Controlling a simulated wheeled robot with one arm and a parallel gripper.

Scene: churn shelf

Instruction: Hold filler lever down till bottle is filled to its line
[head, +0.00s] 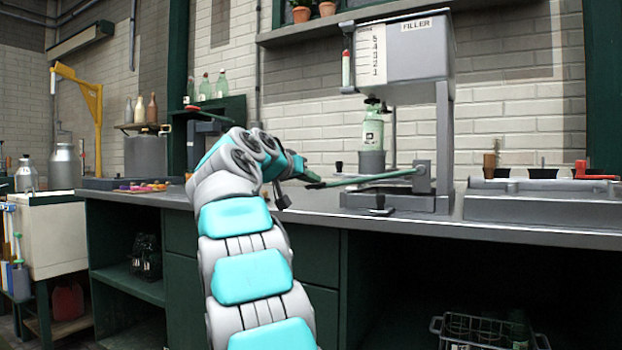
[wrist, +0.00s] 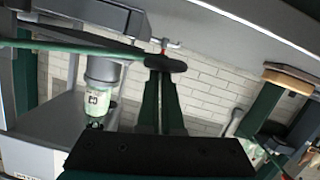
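The grey filler (head: 400,55) stands on the bench with a scale on its front. A greenish bottle (head: 372,133) with a pale label stands upright under its nozzle; the bottle also shows inverted in the wrist view (wrist: 101,98). I cannot make out its fill line or liquid level. The green filler lever (head: 365,180) runs left from its pivot and slopes slightly down to a dark flat end (wrist: 165,63). My gripper (head: 306,178) is at that end. In the wrist view its fingers (wrist: 160,75) are close together, their tips at the lever end, seemingly touching it.
A grey tray-like unit (head: 545,203) is on the bench at right. Bottles (head: 205,88) stand on a small rack behind at left. A wire crate (head: 490,332) sits under the bench.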

